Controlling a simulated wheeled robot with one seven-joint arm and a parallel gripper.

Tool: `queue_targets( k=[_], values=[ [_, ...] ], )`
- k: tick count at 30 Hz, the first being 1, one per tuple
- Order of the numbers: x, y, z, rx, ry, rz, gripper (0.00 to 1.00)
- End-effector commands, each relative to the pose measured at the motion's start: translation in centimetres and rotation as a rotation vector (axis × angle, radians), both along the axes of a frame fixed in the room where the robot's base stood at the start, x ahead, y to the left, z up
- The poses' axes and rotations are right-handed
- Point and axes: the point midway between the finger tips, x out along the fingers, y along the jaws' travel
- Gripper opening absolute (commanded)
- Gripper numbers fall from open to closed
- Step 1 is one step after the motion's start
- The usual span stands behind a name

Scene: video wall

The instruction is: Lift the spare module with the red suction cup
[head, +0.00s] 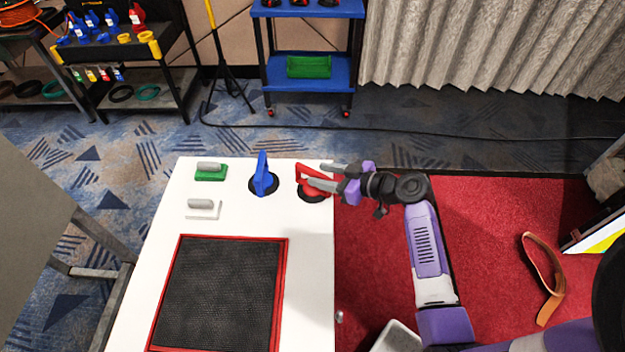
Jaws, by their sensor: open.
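The red suction cup (315,182) stands near the far right corner of the white table (229,207). It has a red handle and a dark round base. My gripper (321,177) is open, its two grey fingers pointing left, one beyond the red handle and one in front of it. I cannot tell whether the fingers touch the handle. The spare module (222,295), a dark textured panel with a red frame, lies flat on the front part of the table, apart from the cup.
A blue suction cup (262,177) stands just left of the red one. A green-based block (211,171) and a white-based block (203,209) lie at the table's left. An orange strap (545,278) lies on the red carpet (484,215). A blue cart (309,70) stands behind.

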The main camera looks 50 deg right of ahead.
Motion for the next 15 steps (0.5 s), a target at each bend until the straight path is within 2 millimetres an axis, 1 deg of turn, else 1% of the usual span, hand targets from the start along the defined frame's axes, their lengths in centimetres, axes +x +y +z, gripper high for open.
queue_targets(
  k=[3, 7, 10, 15],
  values=[
    [1.5, 0.2, -0.6, 0.001, 0.001, 0.001, 0.43],
    [2.8, 0.3, -1.3, 0.001, 0.000, 0.001, 0.43],
    [3.2, 0.4, -1.5, 0.001, 0.000, -0.001, 0.43],
    [3.2, 0.4, -1.6, 0.001, 0.000, -0.001, 0.43]
  ],
)
